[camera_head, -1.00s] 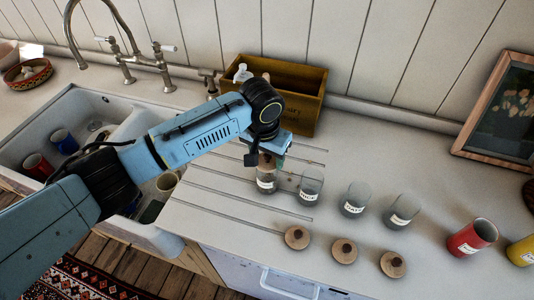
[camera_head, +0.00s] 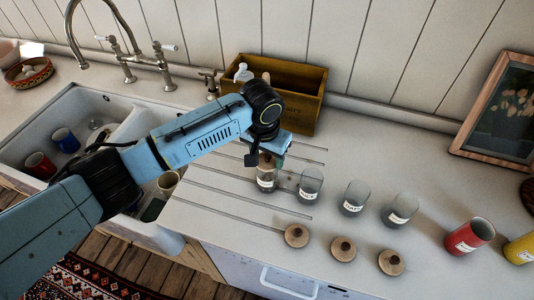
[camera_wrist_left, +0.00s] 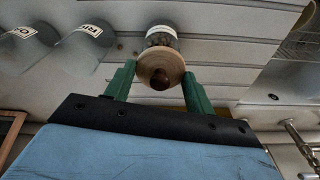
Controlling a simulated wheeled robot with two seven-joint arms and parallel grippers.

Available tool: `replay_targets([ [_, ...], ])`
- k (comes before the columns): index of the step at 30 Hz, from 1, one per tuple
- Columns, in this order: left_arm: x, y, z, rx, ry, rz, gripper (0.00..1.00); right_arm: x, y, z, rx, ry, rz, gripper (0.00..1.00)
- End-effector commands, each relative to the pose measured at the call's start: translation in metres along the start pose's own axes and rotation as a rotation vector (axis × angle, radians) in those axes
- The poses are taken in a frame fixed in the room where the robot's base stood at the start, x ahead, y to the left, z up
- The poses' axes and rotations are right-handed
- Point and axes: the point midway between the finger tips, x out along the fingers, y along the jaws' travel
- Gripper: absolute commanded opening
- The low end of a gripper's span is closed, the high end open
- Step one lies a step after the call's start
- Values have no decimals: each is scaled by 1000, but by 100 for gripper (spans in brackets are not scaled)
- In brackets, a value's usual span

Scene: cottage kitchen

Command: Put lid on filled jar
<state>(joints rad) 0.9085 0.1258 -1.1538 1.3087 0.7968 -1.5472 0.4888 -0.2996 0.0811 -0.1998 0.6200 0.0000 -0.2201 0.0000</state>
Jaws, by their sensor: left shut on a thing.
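My left gripper (camera_head: 270,154) is shut on a round wooden lid (camera_head: 266,162). In the left wrist view the lid (camera_wrist_left: 160,68) sits between the two green fingers, its dark knob towards the camera. A labelled glass jar (camera_head: 266,181) stands upright directly below the lid; it also shows beyond the lid in the left wrist view (camera_wrist_left: 161,33), with dark contents. The lid covers its mouth, and I cannot tell whether the lid touches the rim. Three more labelled jars (camera_head: 310,186) (camera_head: 354,198) (camera_head: 400,211) stand in a row to the right, without lids. My right gripper is out of view.
Three loose wooden lids (camera_head: 297,236) (camera_head: 343,249) (camera_head: 391,262) lie near the counter's front edge. A wooden box (camera_head: 300,92) stands behind the gripper. A red can (camera_head: 470,236) and a yellow can (camera_head: 522,249) are at the right. A sink (camera_head: 90,112) lies left, under my arm.

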Motion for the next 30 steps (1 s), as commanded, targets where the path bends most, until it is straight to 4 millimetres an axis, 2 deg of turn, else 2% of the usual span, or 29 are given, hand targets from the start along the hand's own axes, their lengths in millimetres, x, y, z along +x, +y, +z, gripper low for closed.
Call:
replay_targets([
  [8,-1,0,0,0,0,1,32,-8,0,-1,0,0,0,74],
  [30,7,0,0,0,1,1,32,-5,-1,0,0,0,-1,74],
])
